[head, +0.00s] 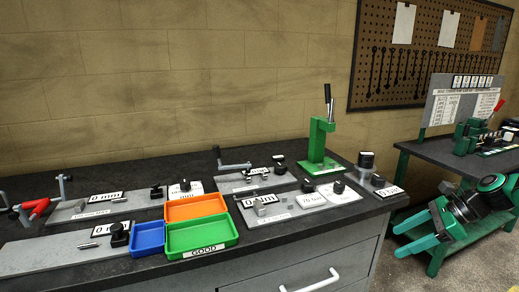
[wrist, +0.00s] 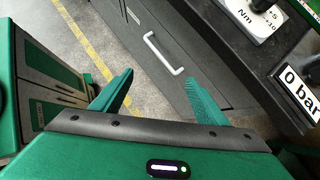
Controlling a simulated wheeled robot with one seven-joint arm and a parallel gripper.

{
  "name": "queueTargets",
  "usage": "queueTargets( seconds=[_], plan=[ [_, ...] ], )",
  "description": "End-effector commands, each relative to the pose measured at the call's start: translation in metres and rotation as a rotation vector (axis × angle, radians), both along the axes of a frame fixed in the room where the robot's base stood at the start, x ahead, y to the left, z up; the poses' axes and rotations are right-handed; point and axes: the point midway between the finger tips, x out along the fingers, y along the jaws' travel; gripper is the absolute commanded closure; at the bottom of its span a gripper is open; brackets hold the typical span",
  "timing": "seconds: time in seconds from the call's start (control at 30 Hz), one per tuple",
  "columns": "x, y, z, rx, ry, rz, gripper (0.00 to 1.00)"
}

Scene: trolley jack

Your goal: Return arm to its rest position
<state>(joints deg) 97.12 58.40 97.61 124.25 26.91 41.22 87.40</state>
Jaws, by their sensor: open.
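My gripper (head: 424,232) is at the right of the head view, off the right end of the dark workbench (head: 120,170), with its green fingers apart and nothing between them. In the wrist view my gripper (wrist: 158,100) is open and empty. Beyond its fingers are the grey cabinet front with a white handle (wrist: 163,54) and the floor. Part of my arm shows at the right edge of the head view; the rest of it is out of view.
The workbench carries gauge fixtures, a green press (head: 320,145), an orange tray (head: 196,207), a blue tray (head: 148,238) and a green tray (head: 203,236) marked GOOD. A second green bench (head: 435,152) stands behind my gripper. A pegboard (head: 425,50) hangs on the wall. Floor shows at lower right.

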Motion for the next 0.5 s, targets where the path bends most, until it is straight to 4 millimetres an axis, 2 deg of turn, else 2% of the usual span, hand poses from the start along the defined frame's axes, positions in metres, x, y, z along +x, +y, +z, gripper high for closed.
queueTargets(
  seconds=[0.03,0.1,0.2,0.33,0.5],
  plan=[
    [-0.008,0.013,-0.019,-0.053,0.037,0.071,0.32],
    [-0.02,0.024,-0.043,-0.115,0.078,0.166,0.32],
    [-0.041,0.033,-0.07,-0.198,0.132,0.296,0.32],
    [-0.07,0.034,-0.093,-0.296,0.193,0.45,0.32],
    [-0.105,0.025,-0.103,-0.409,0.256,0.63,0.32]
  ],
)
